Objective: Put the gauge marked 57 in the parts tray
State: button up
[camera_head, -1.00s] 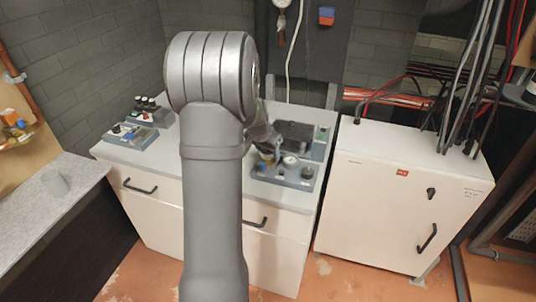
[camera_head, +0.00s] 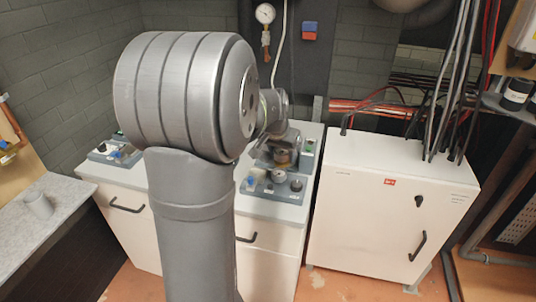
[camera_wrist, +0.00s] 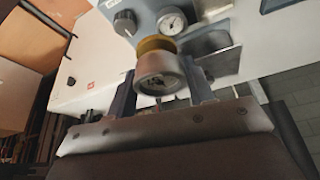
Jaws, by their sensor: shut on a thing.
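My gripper (camera_wrist: 161,92) is shut on a round metal gauge (camera_wrist: 160,74) with a pale dial, one finger on each side of it. A brass-yellow ring shows behind the gauge; I cannot tell whether the gauge still touches what lies below. The number on its dial is too blurred to read. In the head view my gripper (camera_head: 283,150) is over the grey panel on the white cabinet, partly hidden by my arm. A second gauge (camera_wrist: 172,22) with a white dial sits on the panel beside the held one. I cannot make out the parts tray for sure.
A dark knob (camera_wrist: 125,22) stands on the grey panel (camera_head: 262,190), with a blue-topped fitting (camera_head: 251,182) at its left. A white electrical cabinet (camera_head: 385,215) stands to the right. Another gauge (camera_head: 265,13) hangs on the back wall. A grey counter (camera_head: 62,205) is at the left.

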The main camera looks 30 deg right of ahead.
jog(key=shift+s+d+r, duration=0.2)
jog(key=shift+s+r, duration=0.1)
jog(key=shift+s, duration=0.1)
jog(key=shift+w, duration=0.15)
jog(key=shift+w+a+f, duration=1.6)
jog(key=shift+w+f, duration=0.2)
jog(key=shift+w, duration=2.1)
jog(key=shift+w+a+f, duration=1.6)
jog(key=shift+w+f, duration=0.25)
jog(key=shift+w, duration=2.1)
jog(key=shift+w+a+f, duration=1.6)
jog(key=shift+w+f, duration=0.2)
jog(key=shift+w, duration=2.1)
jog(key=shift+f, duration=1.15)
jog(key=o, duration=1.2)
jog(key=shift+f, duration=0.1)
